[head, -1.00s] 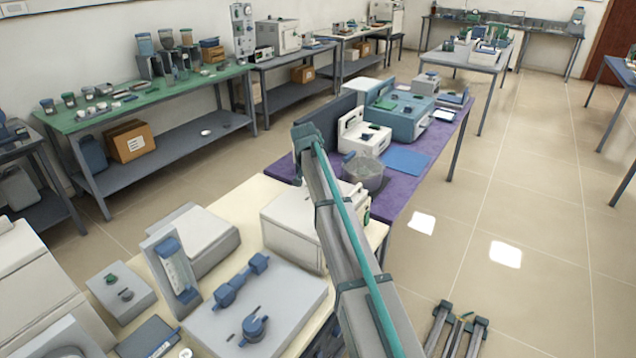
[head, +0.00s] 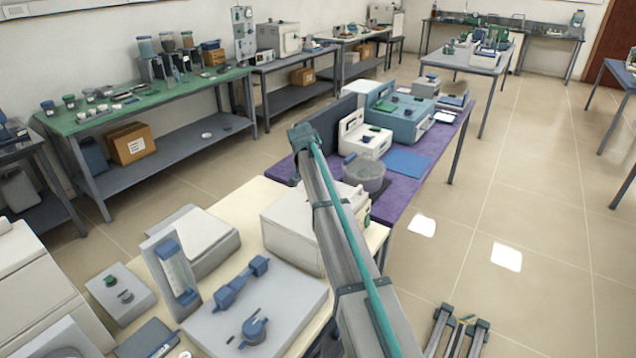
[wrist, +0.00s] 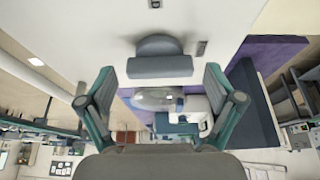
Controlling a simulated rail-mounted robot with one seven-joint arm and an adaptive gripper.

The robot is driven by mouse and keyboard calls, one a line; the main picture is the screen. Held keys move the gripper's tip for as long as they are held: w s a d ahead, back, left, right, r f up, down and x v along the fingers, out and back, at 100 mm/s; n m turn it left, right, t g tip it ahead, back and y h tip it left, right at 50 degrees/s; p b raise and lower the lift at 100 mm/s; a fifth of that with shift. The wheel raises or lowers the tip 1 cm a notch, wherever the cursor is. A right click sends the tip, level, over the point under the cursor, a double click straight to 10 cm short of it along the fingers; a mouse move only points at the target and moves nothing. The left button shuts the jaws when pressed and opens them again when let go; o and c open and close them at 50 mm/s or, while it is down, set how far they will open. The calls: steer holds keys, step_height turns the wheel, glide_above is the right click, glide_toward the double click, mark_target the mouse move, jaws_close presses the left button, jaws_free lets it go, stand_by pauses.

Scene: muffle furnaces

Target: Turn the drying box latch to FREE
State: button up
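The white drying box (head: 292,232) stands at the far right of the cream table, partly hidden behind my arm in the head view. In the wrist view a white surface (wrist: 75,35) fills the top, with a dark grey rounded latch (wrist: 160,58) on it. Two small dark labels, too small to read, are near the latch. My gripper (wrist: 160,88) is open, with one teal-and-grey finger on each side of the picture. The latch shows between and beyond the fingertips, and I see no contact. The head view does not show my gripper.
A purple table (head: 420,180) with a glass bowl (head: 364,173) and white and blue instruments is beyond the box. A grey plate (head: 285,318) with blue fittings lies on the near table. The tiled floor at right is mostly clear.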

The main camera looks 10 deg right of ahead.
stand_by(0.3)
steer(key=v, duration=1.2)
